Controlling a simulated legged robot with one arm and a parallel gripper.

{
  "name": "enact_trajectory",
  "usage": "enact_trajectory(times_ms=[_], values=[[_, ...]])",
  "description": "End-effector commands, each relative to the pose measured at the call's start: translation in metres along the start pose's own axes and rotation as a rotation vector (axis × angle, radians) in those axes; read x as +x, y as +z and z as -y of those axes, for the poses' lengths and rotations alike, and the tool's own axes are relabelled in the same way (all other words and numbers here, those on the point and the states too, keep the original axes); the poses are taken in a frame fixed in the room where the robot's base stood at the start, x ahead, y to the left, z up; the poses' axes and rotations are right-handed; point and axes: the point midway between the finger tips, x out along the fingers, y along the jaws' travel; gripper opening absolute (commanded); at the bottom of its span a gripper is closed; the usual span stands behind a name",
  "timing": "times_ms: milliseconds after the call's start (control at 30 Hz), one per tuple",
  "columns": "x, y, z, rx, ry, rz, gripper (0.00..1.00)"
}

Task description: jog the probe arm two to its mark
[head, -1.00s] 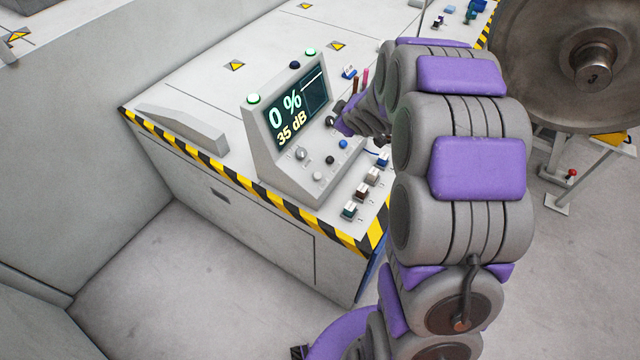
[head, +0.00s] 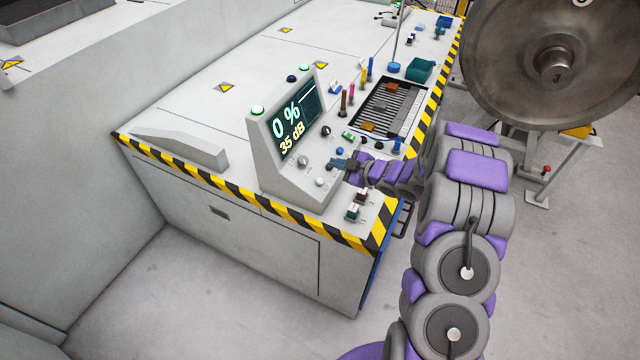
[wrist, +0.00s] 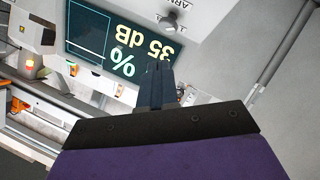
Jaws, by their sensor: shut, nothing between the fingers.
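The console (head: 285,150) stands on the bench, and its screen (head: 296,110) reads 0 % and 35 dB. The screen shows upside down in the wrist view (wrist: 120,42). My gripper (head: 338,164) is shut and empty, just in front of the console's control face; its fingers (wrist: 155,85) show dark and together in the wrist view. Small rocker switches sit along the bench front by the console: a dark green one (head: 353,211) and a brown one (head: 362,196). My arm hides the others. I cannot make out probe arm two or its mark.
A dark grated tray (head: 385,108) with coloured blocks lies behind my forearm. Several coloured pens (head: 351,92) stand beside it. A teal box (head: 420,70) is farther back. A large metal wheel (head: 550,60) is at right. A striped edge (head: 260,208) borders the bench; the floor in front is clear.

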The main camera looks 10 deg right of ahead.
Motion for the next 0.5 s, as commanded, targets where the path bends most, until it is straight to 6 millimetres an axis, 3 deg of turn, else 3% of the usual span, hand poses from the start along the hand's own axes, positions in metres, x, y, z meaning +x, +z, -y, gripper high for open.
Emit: enact_trajectory(times_ms=[333, 500], values=[[0.009, -0.006, 0.007, -0.008, -0.002, 0.010, 0.00], [0.021, 0.001, 0.016, -0.009, -0.004, 0.012, 0.00]])
